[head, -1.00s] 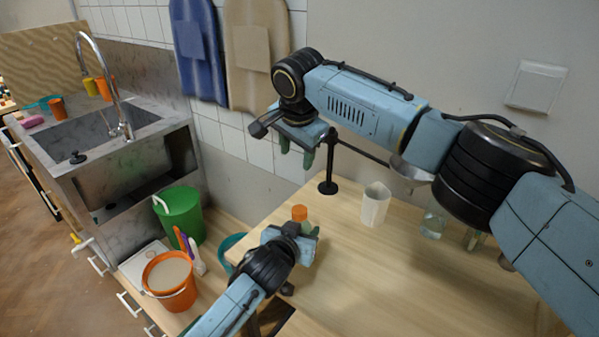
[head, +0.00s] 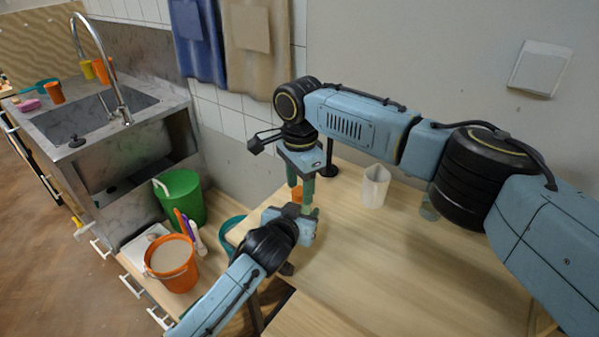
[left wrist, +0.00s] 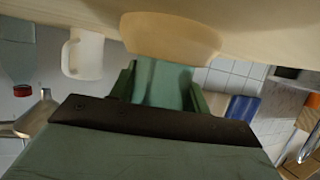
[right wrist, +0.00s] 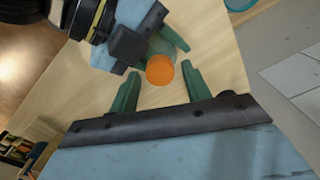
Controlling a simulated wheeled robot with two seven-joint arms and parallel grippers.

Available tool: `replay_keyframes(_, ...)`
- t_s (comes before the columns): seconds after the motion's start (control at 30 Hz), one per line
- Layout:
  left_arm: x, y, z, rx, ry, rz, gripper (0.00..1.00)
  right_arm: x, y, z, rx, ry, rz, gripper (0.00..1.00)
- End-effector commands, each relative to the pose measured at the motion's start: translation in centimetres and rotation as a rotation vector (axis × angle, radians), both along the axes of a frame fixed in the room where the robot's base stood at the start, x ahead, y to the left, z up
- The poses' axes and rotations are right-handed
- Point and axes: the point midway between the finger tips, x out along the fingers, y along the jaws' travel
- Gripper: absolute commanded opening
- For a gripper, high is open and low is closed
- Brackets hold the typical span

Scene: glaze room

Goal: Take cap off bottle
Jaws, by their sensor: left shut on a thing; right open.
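The bottle (right wrist: 163,45) is pale green and see-through, with an orange cap (right wrist: 160,70) that also shows in the head view (head: 297,195). My left gripper (head: 308,212) is shut on the bottle's body above the table's near left corner. In the left wrist view the green bottle body (left wrist: 163,84) fills the space between the fingers. My right gripper (head: 300,182) points down at the cap. In the right wrist view its open fingers (right wrist: 161,71) have the cap between their tips in the picture; contact cannot be told. The bottle's lower part is hidden in the head view.
A white mug (head: 375,188) and a glass vessel (head: 429,207) stand on the wooden table (head: 390,265), right of the bottle. A black stand (head: 330,171) is behind. Orange (head: 173,268) and green (head: 181,197) buckets stand lower left. The table's front middle is clear.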

Motion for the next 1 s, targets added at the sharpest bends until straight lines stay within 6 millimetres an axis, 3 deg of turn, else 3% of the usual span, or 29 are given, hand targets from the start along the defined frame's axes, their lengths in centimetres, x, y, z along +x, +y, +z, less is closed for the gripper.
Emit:
replay_keyframes(0.3,0.0,0.01,-0.04,0.0,0.001,0.0,0.0,-0.01,0.02,-0.29,0.0,0.0,0.001,0.47)
replay_keyframes(0.63,0.0,0.01,-0.04,0.0,0.001,0.0,0.0,-0.01,0.02,-0.26,0.0,0.0,0.002,0.03)
replay_keyframes(0.83,0.0,0.01,-0.04,0.0,0.001,0.0,0.0,-0.04,0.06,-0.31,0.001,0.0,0.074,0.02)
replay_keyframes(1.0,0.0,0.01,-0.04,0.0,0.001,0.0,0.0,-0.04,0.07,-0.32,0.002,0.001,0.342,0.02)
